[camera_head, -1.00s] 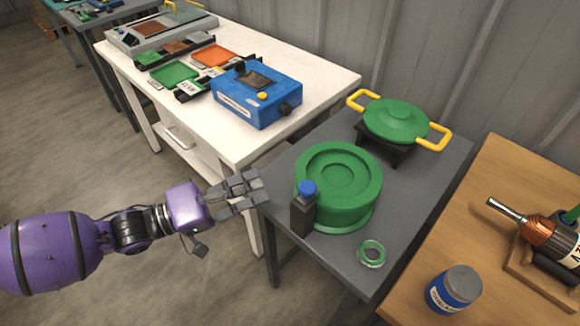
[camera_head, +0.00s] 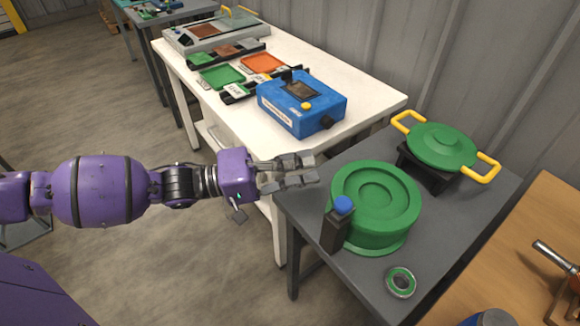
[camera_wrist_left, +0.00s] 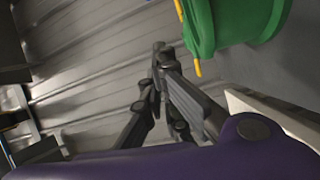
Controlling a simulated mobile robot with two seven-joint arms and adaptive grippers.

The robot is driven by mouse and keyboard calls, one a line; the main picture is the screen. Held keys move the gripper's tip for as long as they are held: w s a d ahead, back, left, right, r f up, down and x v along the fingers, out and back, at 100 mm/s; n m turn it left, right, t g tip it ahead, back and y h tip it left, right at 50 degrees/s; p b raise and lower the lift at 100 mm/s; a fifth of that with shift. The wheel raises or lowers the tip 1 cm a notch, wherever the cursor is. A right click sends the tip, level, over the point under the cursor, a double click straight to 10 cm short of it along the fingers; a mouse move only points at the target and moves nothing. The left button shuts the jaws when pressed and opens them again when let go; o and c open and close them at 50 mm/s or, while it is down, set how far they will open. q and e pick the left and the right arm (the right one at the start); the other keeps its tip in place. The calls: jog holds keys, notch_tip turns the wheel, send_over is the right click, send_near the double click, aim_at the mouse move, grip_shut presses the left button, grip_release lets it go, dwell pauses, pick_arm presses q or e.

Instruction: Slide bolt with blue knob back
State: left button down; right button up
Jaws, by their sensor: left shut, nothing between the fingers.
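The bolt's blue knob (camera_head: 344,205) tops a dark block (camera_head: 336,232) at the front left side of a round green housing (camera_head: 375,205) on the grey table. The bolt itself is hidden. My left gripper (camera_head: 316,169) is just left of the housing, above the table's left edge, up and left of the knob and apart from it. Its fingers are shut and empty. In the left wrist view the shut fingers (camera_wrist_left: 160,55) show beside part of the green housing (camera_wrist_left: 225,20); the knob is not visible there. My right gripper is not in view.
A green lidded pot (camera_head: 442,145) with yellow handles stands behind the housing. A small green ring (camera_head: 401,281) lies in front. A blue box (camera_head: 300,103) sits on the white table (camera_head: 365,98) at the back left. A wooden table (camera_head: 520,235) is at right.

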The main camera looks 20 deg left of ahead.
aim_at(343, 206)
pick_arm(q)
jog(key=d+p, duration=0.1)
jog(key=d, duration=0.1)
jog(key=s+d, duration=0.1)
jog(key=d, duration=0.2)
jog(key=shift+s+d+f+p, duration=0.15)
jog(key=shift+p, duration=0.25)
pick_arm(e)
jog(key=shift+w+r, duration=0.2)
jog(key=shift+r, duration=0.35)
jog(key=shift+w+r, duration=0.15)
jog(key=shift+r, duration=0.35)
